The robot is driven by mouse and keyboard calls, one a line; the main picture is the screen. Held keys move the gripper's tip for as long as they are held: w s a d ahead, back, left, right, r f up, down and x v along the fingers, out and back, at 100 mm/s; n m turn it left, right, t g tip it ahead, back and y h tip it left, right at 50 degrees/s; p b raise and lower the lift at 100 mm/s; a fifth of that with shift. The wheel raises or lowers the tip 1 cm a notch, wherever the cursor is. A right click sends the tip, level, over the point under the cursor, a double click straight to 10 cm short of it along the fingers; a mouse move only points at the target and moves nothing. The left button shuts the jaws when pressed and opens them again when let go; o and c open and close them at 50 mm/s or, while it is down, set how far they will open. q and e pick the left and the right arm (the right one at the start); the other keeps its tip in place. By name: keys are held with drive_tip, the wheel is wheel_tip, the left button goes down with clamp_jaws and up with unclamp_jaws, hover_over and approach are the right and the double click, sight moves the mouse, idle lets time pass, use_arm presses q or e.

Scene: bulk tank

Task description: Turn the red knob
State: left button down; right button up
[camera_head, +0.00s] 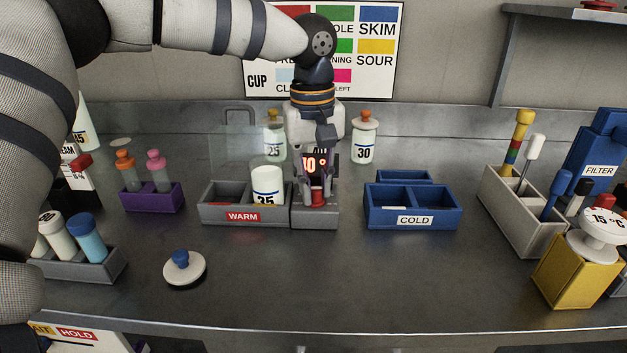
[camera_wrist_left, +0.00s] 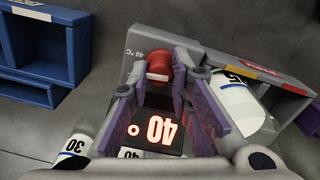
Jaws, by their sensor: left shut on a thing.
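The red knob (camera_head: 317,196) is on the front of a small grey heater unit (camera_head: 316,219), right of the box labelled WARM. My left gripper (camera_head: 317,188) reaches down over the unit from behind and is shut on the knob. In the left wrist view the red knob (camera_wrist_left: 158,63) sits between the purple fingertips of the left gripper (camera_wrist_left: 160,73). The lit display (camera_wrist_left: 153,131) reads 40 with a degree mark and appears upside down there. My right gripper is not in view.
The grey WARM box (camera_head: 243,217) holds a white jar (camera_head: 267,184) marked 35. A blue COLD box (camera_head: 411,220) stands to the right. Jars marked 25 (camera_head: 274,143) and 30 (camera_head: 364,140) stand behind. A blue-knobbed lid (camera_head: 185,269) lies in front. The front middle counter is clear.

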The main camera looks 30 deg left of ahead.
use_arm(q)
drive_tip(key=n+p, duration=0.1)
drive_tip(key=n, duration=0.1)
drive_tip(key=shift+r+n, duration=0.2)
drive_tip(key=shift+n, duration=0.2)
drive_tip(key=n, duration=0.3)
drive_tip(key=shift+f+n+p, duration=0.1)
drive_tip(key=shift+n+p, duration=0.2)
drive_tip(key=n, duration=0.4)
drive_tip(key=shift+f+n, duration=0.1)
drive_tip(key=shift+n, duration=0.2)
drive_tip(key=n, duration=0.9)
drive_tip(key=shift+n+y, duration=0.3)
drive_tip(key=shift+n, duration=0.1)
drive_tip(key=n, duration=0.4)
drive_tip(key=shift+n, duration=0.3)
drive_tip(key=n, duration=0.4)
drive_tip(key=shift+n+g, duration=0.3)
drive_tip(key=shift+n, duration=2.2)
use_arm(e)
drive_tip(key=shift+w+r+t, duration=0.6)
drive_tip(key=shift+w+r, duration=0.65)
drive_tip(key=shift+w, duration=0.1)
